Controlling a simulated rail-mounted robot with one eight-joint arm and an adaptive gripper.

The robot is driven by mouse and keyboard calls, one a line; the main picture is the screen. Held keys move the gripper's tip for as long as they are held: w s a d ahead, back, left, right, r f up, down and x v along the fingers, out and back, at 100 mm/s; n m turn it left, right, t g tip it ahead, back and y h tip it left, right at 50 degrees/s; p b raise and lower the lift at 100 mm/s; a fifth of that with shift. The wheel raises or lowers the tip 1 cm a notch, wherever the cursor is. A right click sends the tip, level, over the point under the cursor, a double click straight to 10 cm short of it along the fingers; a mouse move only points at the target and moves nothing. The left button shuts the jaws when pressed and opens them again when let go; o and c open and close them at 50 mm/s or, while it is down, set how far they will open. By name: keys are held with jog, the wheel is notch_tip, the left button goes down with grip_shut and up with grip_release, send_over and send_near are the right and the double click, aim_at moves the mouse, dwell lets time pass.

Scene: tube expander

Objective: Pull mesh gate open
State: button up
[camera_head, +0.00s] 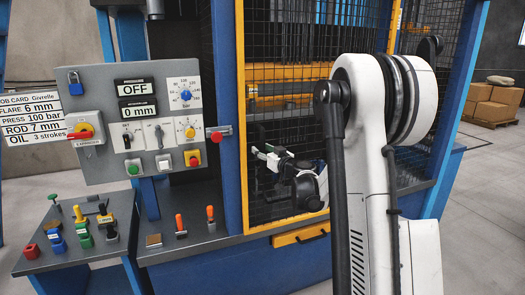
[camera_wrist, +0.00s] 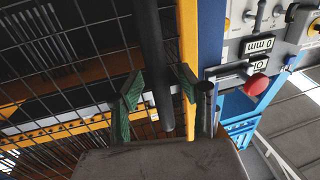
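The mesh gate (camera_head: 288,110) has a yellow frame and dark wire mesh on the front of the blue machine. Its mesh (camera_wrist: 70,70) and yellow edge post (camera_wrist: 188,40) also show in the wrist view. My gripper (camera_head: 262,155) is in front of the mesh, near the gate's left edge. In the wrist view my gripper (camera_wrist: 158,92) is open, its green-padded fingers apart. A thick dark upright bar (camera_wrist: 152,50), apparently the gate handle, runs between the fingers with gaps on both sides. The gate looks shut. My arm hides its right part in the head view.
A red-knobbed latch-like part (camera_head: 218,133) sits just left of the gate edge. The control panel (camera_head: 105,95) stands further left. A tool shelf (camera_head: 75,240) and orange-handled levers (camera_head: 180,224) are below. A yellow drawer front (camera_head: 300,236) lies under the gate.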

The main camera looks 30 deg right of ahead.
grip_shut()
dwell(0.5)
